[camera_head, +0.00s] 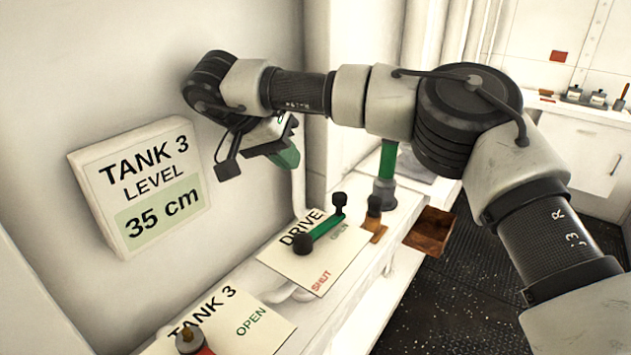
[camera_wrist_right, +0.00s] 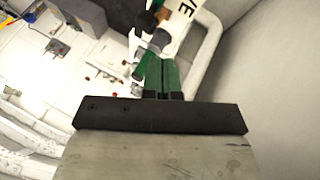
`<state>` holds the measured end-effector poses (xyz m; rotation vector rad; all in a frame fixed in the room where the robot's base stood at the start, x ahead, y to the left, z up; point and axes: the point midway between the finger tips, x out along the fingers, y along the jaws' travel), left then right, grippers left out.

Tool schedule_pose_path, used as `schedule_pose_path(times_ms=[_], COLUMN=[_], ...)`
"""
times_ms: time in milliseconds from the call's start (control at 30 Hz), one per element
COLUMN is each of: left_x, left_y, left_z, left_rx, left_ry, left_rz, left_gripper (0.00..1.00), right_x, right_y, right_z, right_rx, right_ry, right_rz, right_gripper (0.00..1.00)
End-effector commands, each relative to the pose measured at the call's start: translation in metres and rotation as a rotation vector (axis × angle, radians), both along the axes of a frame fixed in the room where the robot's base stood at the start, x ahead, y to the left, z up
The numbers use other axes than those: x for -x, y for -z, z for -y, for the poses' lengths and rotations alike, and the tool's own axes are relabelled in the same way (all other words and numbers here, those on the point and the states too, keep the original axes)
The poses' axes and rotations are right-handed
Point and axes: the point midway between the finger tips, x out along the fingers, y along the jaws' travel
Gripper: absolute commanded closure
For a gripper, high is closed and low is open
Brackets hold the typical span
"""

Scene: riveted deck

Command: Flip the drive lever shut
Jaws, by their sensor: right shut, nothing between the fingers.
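The drive lever (camera_head: 325,226) is a green bar with a black pivot and a black knob at its far end. It lies over a cream DRIVE plate (camera_head: 283,256), pointing toward the upper right, near the word OPEN. The red word SHUT is at the plate's lower right edge. My right gripper (camera_head: 286,156), with green fingers, hangs above and to the left of the lever, apart from it. In the right wrist view its fingers (camera_wrist_right: 162,77) are together and empty. Part of the plate (camera_wrist_right: 192,12) shows beyond them. My left gripper is not in view.
A TANK 3 plate (camera_head: 240,318) with its own valve handle (camera_head: 190,340) lies nearer on the ledge. A TANK 3 LEVEL sign (camera_head: 140,185) reads 35 cm on the wall.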

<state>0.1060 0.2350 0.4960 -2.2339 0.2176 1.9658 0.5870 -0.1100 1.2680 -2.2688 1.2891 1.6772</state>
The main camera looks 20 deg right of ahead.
Motion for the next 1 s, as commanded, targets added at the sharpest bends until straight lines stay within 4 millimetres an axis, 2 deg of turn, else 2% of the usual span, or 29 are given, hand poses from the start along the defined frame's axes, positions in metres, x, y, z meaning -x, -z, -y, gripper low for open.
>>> schedule_pose_path(times_ms=[100,200,267,367,533,633,800,1000], left_x=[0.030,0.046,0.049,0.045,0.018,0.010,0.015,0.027], left_y=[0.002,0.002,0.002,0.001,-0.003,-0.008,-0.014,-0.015], left_z=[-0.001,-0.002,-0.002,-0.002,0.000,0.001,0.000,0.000], left_rx=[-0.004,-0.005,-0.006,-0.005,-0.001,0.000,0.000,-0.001], left_ry=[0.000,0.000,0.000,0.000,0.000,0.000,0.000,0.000], left_rz=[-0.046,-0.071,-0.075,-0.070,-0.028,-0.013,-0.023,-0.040], left_gripper=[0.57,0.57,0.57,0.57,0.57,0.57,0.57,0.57], right_x=[0.000,0.000,0.000,-0.001,-0.003,-0.004,-0.006,-0.007], right_y=[0.000,0.002,0.005,0.015,0.040,0.053,0.071,0.080], right_z=[0.000,0.001,0.004,0.011,0.030,0.040,0.053,0.059], right_rx=[0.000,-0.001,-0.001,-0.002,-0.003,-0.003,-0.001,-0.001], right_ry=[0.000,0.000,0.001,0.002,0.002,0.002,0.002,0.000], right_rz=[0.000,-0.001,-0.003,-0.004,-0.007,-0.005,-0.001,-0.001], right_gripper=[1.00,1.00,1.00,1.00,1.00,1.00,1.00,1.00])
